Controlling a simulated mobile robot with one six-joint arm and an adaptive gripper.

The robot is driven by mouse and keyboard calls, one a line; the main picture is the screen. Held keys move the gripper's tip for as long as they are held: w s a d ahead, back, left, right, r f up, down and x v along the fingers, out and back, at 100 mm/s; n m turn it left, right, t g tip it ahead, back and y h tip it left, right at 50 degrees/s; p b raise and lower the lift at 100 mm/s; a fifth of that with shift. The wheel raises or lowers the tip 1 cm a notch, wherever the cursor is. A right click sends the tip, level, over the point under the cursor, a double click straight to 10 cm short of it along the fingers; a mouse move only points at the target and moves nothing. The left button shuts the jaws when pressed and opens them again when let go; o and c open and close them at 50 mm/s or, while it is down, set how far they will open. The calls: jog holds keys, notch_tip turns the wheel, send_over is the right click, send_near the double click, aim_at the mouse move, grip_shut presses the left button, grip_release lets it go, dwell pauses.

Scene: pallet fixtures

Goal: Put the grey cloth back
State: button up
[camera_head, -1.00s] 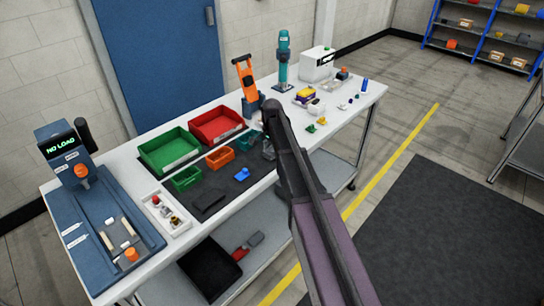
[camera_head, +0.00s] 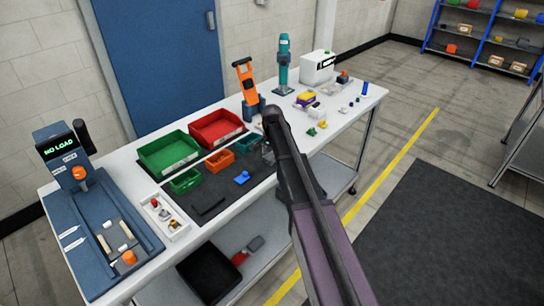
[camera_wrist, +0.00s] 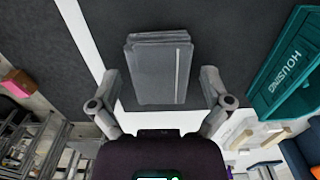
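The grey cloth (camera_wrist: 160,70) shows in the wrist view as a folded grey rectangle with a pale line near its right side, over a dark mat. My gripper (camera_wrist: 159,78) is open, with one finger on each side of the cloth and a visible gap to each edge. Nothing shows as gripped. In the head view my own arm covers much of the gripper, and I cannot make out the cloth there.
A teal bin marked HOUSING (camera_wrist: 288,68) stands close right of my gripper in the wrist view. Green (camera_head: 168,152), red (camera_head: 216,128) and orange bins (camera_head: 219,160) stand farther left in the head view. A blue piece (camera_head: 242,177) lies on the dark mat (camera_head: 225,190).

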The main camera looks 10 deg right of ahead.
aim_at(272, 155)
jog(key=shift+r, duration=0.15)
notch_tip(272, 155, up, 12)
jog(key=p, duration=1.2)
dwell(0.4)
dwell(0.6)
jog(key=s+n, duration=1)
jog(key=s, duration=1.9)
jog(key=shift+n, duration=0.4)
jog(key=shift+f+b, duration=0.65)
jog(key=shift+f, duration=0.2)
